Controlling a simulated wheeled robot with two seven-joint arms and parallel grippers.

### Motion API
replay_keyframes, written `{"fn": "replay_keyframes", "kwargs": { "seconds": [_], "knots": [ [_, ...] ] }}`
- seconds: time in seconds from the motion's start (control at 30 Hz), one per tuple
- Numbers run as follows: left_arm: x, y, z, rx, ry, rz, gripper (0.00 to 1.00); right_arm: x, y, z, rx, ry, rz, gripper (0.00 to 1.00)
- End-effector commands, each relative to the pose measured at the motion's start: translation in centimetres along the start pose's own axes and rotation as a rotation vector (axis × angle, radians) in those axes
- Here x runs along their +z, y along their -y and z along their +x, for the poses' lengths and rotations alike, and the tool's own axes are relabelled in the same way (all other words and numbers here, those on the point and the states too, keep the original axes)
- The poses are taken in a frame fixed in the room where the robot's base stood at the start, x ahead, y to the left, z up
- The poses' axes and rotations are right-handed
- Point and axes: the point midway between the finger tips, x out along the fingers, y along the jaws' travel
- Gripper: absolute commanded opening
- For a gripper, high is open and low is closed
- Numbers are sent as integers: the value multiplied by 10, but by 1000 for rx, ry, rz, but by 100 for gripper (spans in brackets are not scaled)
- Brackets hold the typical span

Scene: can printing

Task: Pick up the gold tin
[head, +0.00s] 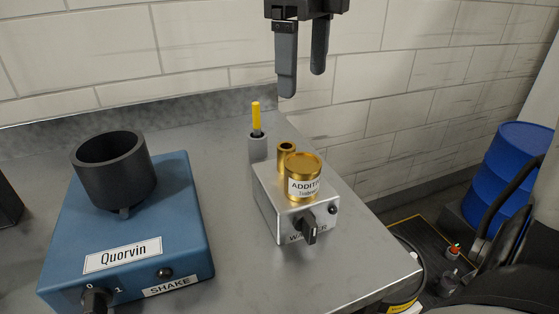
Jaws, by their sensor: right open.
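The gold tin (303,172) stands upright on top of a small silver box (268,206) near the right edge of the worktop. It has a white label reading "ADDITI...", partly cut off by its curve. My right gripper (303,84) hangs from the top of the view, open and empty, with its two dark fingers pointing down. In the picture it is above the tin and apart from it. My left gripper is not in view.
A smaller gold cylinder (286,154) stands right behind the tin. A yellow-topped stick (256,118) rises from a grey holder (257,148). A blue shaker (130,232) with a black cup (114,170) is at left. The grey worktop (232,262) between is clear. A blue drum (507,170) stands at right.

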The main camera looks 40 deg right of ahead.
Motion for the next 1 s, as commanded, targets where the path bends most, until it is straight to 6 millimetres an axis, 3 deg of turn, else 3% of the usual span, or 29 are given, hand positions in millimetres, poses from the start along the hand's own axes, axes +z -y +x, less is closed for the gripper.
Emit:
{"fn": "replay_keyframes", "kwargs": {
  "seconds": [0.1,0.4,0.67,1.0],
  "knots": [
    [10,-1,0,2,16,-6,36,-1,-1,24,3,-5,-3,77],
    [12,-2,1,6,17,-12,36,0,-1,85,5,-4,-1,77],
    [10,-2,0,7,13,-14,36,0,-1,104,6,-2,0,77],
    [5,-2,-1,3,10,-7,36,2,-1,149,6,-3,0,77]
  ]
}}
